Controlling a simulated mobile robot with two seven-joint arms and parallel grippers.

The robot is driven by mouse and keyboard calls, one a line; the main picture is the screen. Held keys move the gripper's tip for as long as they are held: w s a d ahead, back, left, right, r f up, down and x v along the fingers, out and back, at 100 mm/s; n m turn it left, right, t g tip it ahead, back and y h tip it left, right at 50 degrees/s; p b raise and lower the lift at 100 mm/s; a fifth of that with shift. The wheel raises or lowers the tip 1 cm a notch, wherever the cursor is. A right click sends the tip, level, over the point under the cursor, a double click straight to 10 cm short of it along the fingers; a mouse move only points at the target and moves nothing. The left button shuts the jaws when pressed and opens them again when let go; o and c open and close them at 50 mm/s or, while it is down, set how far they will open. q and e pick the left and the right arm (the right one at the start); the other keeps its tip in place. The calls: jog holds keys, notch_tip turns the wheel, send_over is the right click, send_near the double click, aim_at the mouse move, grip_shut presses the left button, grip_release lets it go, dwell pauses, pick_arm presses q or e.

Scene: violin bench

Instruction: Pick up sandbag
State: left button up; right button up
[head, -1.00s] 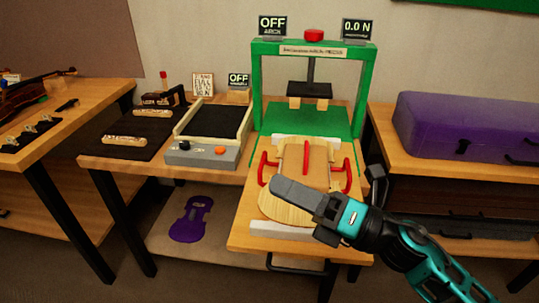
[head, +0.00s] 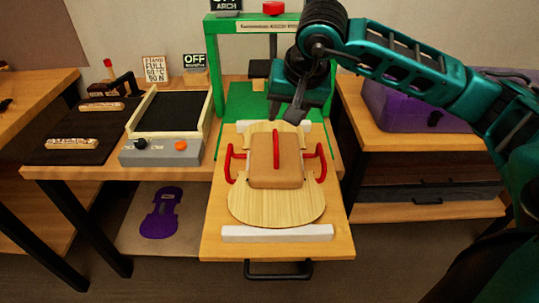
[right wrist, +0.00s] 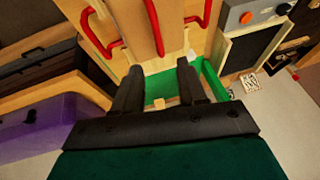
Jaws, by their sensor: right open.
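The sandbag (head: 277,170) is a tan block with a red strap handle on top. It lies on a pale wooden violin plate (head: 277,208), between two red side handles. My right gripper (head: 287,112) is open and empty, above and just behind the sandbag, with its fingers pointing down. In the right wrist view my right gripper (right wrist: 160,82) has its fingers apart with nothing between them. The sandbag (right wrist: 125,18) and its red handle show at the top there, beyond the fingertips. My left gripper is not in view.
A green press frame (head: 212,75) stands behind the plate, close to my right arm. White strips (head: 277,233) lie in front of and behind the plate. A grey control box (head: 160,152) is at left. A purple case (head: 410,112) sits on the right table.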

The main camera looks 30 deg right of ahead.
send_over(276, 141)
jog(key=s, duration=0.2)
notch_tip(276, 141, down, 4)
jog(key=shift+f, duration=0.2)
jog(key=x, duration=0.5)
jog(key=shift+s+a+f, duration=0.1)
jog(key=shift+s+f, duration=0.1)
jog(key=shift+f, duration=0.05)
grip_shut()
dwell(0.6)
jog(key=shift+w+r, duration=0.1)
jog(key=shift+r, duration=0.05)
